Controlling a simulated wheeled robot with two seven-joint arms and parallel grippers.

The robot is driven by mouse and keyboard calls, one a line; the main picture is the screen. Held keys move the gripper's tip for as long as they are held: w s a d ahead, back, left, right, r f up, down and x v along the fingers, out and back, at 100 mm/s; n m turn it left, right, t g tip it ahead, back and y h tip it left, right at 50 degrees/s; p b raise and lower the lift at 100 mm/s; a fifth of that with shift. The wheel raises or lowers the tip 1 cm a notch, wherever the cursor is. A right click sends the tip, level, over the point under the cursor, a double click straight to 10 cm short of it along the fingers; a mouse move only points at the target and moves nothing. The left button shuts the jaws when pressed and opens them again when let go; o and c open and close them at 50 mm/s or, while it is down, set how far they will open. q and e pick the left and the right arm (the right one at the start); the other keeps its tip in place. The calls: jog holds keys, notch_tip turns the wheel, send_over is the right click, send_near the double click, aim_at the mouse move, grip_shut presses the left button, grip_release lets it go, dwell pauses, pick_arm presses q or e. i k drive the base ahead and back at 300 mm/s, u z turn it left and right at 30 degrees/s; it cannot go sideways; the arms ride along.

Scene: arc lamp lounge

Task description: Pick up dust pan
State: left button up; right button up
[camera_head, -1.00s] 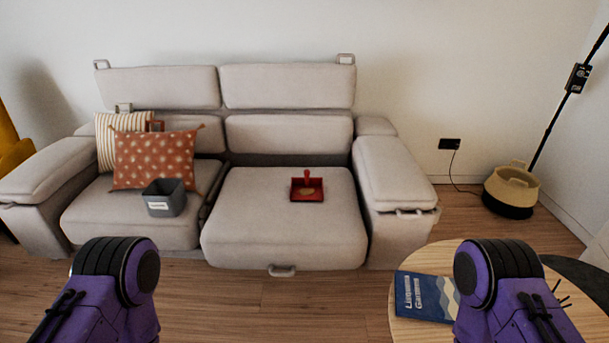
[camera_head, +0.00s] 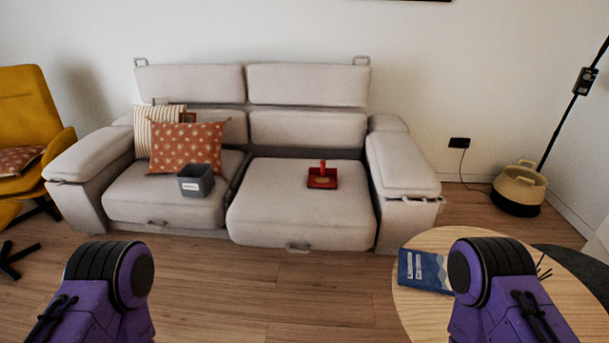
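A small red dust pan (camera_head: 322,182) lies on the right seat of the grey sofa (camera_head: 297,215). Its red handle stands up at the back, and something tan lies in its pan. My two purple arms show at the bottom left and bottom right of the head view, well short of the sofa. Neither gripper can be seen, so whether they are open or shut does not show. Nothing touches the dust pan.
A grey bin (camera_head: 196,181) and cushions (camera_head: 187,148) are on the left seat. A round wooden table (camera_head: 420,312) with a blue book (camera_head: 424,271) stands at the front right. A yellow chair (camera_head: 25,105) is at left, a basket (camera_head: 519,188) at right. Open floor lies before the sofa.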

aim_at(322, 177)
jog(key=u, duration=0.6)
jog(key=i, duration=1.9)
jog(key=z, duration=1.3)
jog(key=i, duration=1)
jog(key=z, duration=0.25)
